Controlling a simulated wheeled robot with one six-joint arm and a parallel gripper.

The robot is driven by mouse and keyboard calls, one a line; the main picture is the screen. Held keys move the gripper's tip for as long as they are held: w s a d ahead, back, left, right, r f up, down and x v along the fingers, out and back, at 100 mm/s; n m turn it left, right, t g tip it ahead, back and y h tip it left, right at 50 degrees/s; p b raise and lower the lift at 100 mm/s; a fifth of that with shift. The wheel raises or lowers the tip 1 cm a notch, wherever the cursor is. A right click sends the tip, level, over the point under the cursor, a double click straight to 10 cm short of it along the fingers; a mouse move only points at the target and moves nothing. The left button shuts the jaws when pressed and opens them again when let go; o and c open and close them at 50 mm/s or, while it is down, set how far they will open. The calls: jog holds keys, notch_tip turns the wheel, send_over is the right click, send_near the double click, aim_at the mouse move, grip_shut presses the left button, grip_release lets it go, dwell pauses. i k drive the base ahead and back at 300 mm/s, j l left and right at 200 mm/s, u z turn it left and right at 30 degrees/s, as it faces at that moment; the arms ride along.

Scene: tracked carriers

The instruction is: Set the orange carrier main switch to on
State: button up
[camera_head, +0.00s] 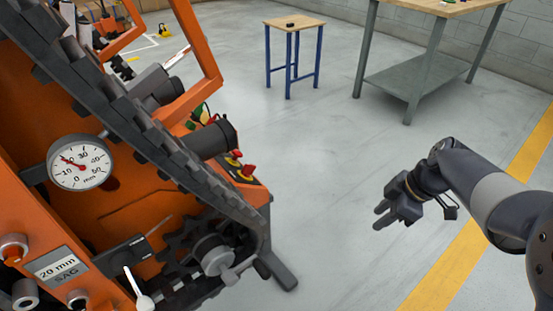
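The orange carrier (205,60) fills the left side, with its dark track running down across it. My gripper (381,216) hangs over bare floor to the right, well apart from the carrier. Its two fingers point left with a small gap between them, and nothing shows in it.
A round dial gauge (80,162), a "20 mm SAG" plate (57,266) and a white-ended lever (142,300) are on the carrier's near side. A small blue-legged table (295,24) and a larger workbench (425,5) stand behind. Floor between carrier and gripper is clear.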

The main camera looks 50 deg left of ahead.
aim_at(248, 169)
jog(key=i+j+u, duration=0.1)
jog(key=i+j, duration=0.2)
jog(key=i, duration=0.15)
jog(key=i+j, duration=0.25)
jog(key=i, duration=0.25)
jog(key=i+j+u, duration=0.15)
jog(key=i, duration=0.35)
jog(key=j+u, duration=0.1)
jog(key=u, duration=1.5)
